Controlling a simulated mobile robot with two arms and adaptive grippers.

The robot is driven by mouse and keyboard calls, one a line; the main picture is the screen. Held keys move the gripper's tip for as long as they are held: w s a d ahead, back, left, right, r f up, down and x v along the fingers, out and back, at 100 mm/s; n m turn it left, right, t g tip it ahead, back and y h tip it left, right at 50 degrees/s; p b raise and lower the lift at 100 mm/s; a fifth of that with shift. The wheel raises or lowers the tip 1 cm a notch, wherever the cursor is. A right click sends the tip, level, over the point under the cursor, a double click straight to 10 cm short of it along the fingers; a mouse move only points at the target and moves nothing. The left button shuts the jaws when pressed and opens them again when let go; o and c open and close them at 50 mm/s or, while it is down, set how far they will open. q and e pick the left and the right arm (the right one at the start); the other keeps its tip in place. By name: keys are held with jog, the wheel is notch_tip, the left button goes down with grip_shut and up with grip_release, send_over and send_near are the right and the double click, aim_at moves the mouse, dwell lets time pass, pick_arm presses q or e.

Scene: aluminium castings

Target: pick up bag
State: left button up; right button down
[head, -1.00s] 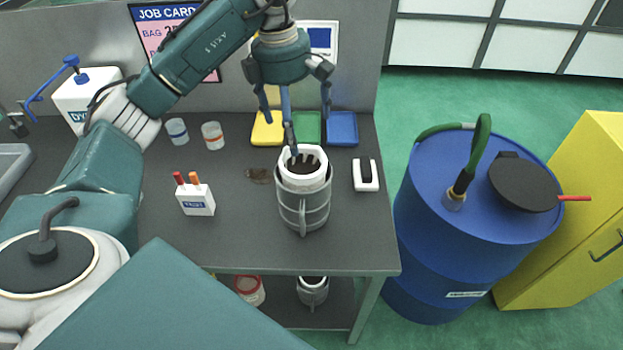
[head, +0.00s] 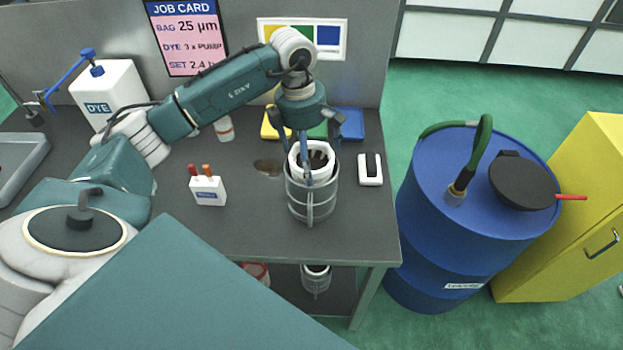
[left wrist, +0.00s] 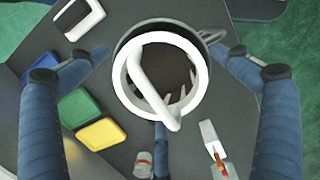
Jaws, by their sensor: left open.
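The bag shows as a white ring (head: 300,166) with a white handle strap and a dark inside. It sits in the mouth of a grey ribbed canister (head: 312,205) on the dark table. The ring also shows in the left wrist view (left wrist: 118,78). My left gripper (head: 309,158) is open just above the bag, pointing down. Its blue fingers (left wrist: 160,110) are spread around the ring in the left wrist view, and I cannot tell whether any touches it. My right gripper is not in view.
A white holder with markers (head: 208,191) stands left of the canister, and a white U-shaped item (head: 370,169) lies right. Yellow, green and blue (head: 350,123) trays are behind. A dye bottle (head: 112,88) is at back left. A blue drum (head: 430,230) stands beside the table.

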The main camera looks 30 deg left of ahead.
pick_arm(q)
jog(key=c, duration=1.5)
jog(key=shift+c, duration=0.9)
jog(key=shift+w+r, duration=0.1)
